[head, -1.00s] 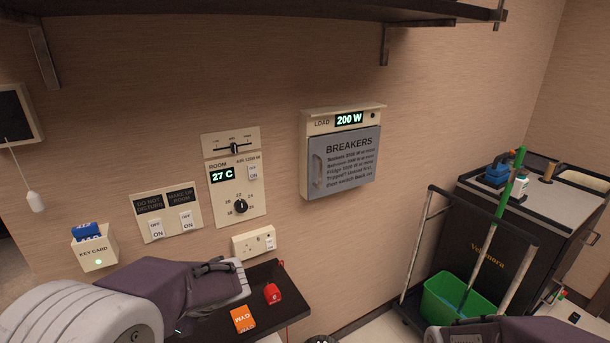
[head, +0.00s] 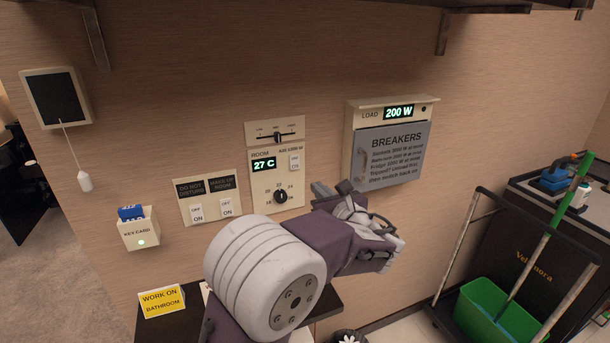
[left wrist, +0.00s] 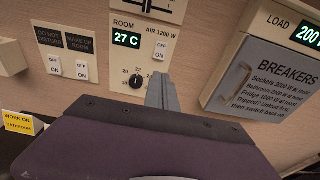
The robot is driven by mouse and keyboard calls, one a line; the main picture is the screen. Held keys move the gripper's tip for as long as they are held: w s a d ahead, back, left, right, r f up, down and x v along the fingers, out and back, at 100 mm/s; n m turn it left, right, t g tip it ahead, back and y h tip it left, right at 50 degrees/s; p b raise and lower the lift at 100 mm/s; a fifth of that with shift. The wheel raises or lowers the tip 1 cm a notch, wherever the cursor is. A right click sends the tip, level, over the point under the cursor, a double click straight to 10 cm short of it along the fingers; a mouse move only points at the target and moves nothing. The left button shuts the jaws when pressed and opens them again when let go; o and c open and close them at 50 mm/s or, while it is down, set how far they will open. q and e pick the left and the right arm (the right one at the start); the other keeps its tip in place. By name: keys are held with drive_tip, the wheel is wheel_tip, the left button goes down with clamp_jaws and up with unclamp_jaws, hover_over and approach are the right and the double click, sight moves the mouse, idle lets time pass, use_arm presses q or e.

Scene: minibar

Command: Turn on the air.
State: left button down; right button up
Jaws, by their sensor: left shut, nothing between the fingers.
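The room air panel (head: 262,205) is on the wall, with a green "27 C" display, a round black dial (head: 281,196) and a slider above. Its small white air switch (head: 295,161), labelled AIR 1200 W, shows OFF at the top; it also shows in the left wrist view (left wrist: 161,50). My left gripper (head: 321,189) is shut and empty, a little below and right of the switch in the head view. In the left wrist view its fingertips (left wrist: 160,78) point up just under the switch, and I cannot tell whether they touch the panel. My right gripper is out of view.
The breaker box (head: 388,152) with a 200 W load display is right of the panel. Two sign switches (head: 211,208) and a key card holder (head: 139,232) with a blue card are left. A dark shelf (head: 320,294) is below; a cart with a green bucket (head: 492,312) stands right.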

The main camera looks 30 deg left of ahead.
sight(296, 168)
use_arm(q)
drive_tip(key=p+x, duration=0.2)
drive_tip(key=x, duration=1.1)
drive_tip(key=shift+w+a+p, duration=0.15)
drive_tip(key=shift+a+p, duration=0.15)
drive_tip(key=shift+f, duration=0.1)
